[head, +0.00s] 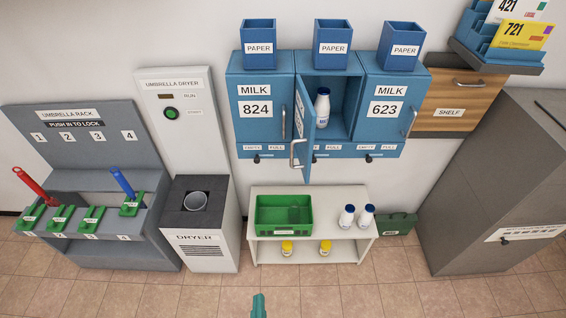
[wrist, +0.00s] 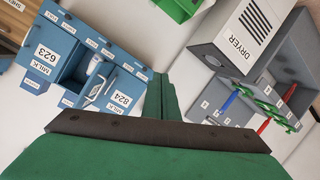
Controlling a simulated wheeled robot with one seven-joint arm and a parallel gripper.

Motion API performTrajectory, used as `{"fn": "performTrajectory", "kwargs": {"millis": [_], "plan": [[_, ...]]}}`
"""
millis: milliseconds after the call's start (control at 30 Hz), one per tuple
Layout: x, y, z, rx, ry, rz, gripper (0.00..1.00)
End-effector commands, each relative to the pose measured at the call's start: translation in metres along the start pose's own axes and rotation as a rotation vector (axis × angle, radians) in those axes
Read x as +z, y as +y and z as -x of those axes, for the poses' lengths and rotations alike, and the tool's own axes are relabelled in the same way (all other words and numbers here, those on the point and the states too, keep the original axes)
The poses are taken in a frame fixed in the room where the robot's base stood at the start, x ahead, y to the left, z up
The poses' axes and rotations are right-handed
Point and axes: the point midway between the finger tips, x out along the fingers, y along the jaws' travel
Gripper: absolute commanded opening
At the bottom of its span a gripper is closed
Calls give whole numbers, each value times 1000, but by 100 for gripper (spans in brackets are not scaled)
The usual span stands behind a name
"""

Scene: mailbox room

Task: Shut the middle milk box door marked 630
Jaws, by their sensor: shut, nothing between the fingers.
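The middle milk box (head: 345,112) is blue and sits between the boxes marked 824 and 623. Its door (head: 304,122) stands open, hinged at the left and swung out toward me, seen nearly edge-on. The number 630 cannot be read. A silver handle (head: 297,155) is on the door's free edge. A white milk bottle (head: 322,107) with a blue cap stands inside. The open door also shows in the wrist view (wrist: 101,93), where the scene is rotated. My gripper (head: 258,306) is shut and empty, low in front of the shelf and apart from the door; its green fingers show in the wrist view (wrist: 165,97).
A white shelf (head: 262,190) below holds a green crate (head: 270,200) and several bottles. Umbrella rack (head: 85,165) and dryer (head: 200,225) stand left; a grey cabinet (head: 480,180) stands right. Three paper bins (head: 331,45) top the boxes. The floor in front is clear.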

Motion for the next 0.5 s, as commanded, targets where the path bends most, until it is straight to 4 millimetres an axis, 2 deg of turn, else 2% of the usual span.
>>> {"fn": "performTrajectory", "kwargs": {"millis": [33,233,367,500], "plan": [[-10,-2,-19,7,6,64,0],[-40,4,-79,60,-28,328,0],[-68,18,-113,122,-60,490,0],[-104,40,-142,210,-105,655,0]]}}
